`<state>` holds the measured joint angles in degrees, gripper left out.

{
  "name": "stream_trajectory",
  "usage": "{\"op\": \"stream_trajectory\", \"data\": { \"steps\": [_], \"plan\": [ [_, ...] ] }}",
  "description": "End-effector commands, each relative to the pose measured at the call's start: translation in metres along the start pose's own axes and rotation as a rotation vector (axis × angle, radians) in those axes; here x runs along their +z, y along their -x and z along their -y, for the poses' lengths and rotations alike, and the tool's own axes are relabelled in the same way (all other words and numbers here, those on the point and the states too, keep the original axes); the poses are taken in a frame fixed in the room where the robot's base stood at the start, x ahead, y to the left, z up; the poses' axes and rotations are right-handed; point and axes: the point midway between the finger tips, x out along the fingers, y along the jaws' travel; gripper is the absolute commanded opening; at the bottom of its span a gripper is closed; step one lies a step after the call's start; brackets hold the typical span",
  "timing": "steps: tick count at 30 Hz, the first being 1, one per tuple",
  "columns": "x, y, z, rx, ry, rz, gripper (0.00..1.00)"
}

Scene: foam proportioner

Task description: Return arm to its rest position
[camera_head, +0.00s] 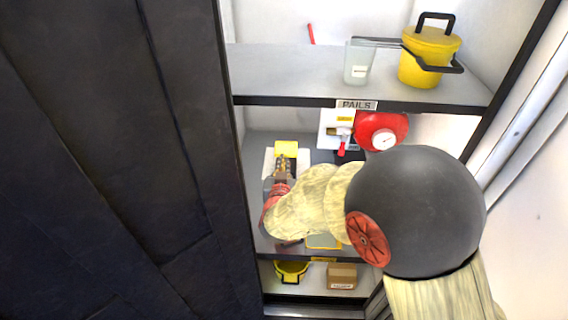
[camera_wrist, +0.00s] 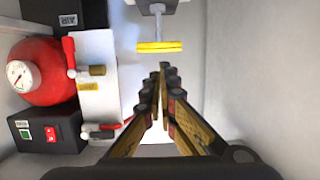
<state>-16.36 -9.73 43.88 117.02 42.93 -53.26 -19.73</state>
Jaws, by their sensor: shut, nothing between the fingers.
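My arm reaches into the middle bay of an open cabinet, its large dark joint covering part of the right side in the head view. My gripper (camera_head: 284,167) is shut and empty, in front of a white plate with a yellow part. In the wrist view my gripper (camera_wrist: 163,72) has its fingers together, pointing at a pale wall. A yellow bar on a grey stem (camera_wrist: 160,46) is just beyond the fingertips; I cannot tell whether they touch it.
A red tank with a gauge (camera_head: 382,130) and a white valve panel (camera_wrist: 98,80) are close to the arm. A black box with a red switch (camera_wrist: 48,130) is at lower left in the wrist view. Shelf edges (camera_head: 300,101) bound the bay. A yellow pail (camera_head: 428,58) stands above.

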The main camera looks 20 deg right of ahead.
Motion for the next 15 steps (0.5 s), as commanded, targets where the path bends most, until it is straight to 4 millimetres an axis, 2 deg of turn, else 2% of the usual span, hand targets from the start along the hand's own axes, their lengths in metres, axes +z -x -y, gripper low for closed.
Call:
{"op": "stream_trajectory", "data": {
  "steps": [10, 13, 15],
  "plan": [
    [0.001, 0.0, 0.0, -0.001, -0.009, 0.003, 0.0],
    [0.016, 0.001, 0.007, -0.024, -0.026, 0.061, 0.0],
    [0.039, 0.004, 0.018, -0.066, -0.033, 0.144, 0.0]
  ]
}}
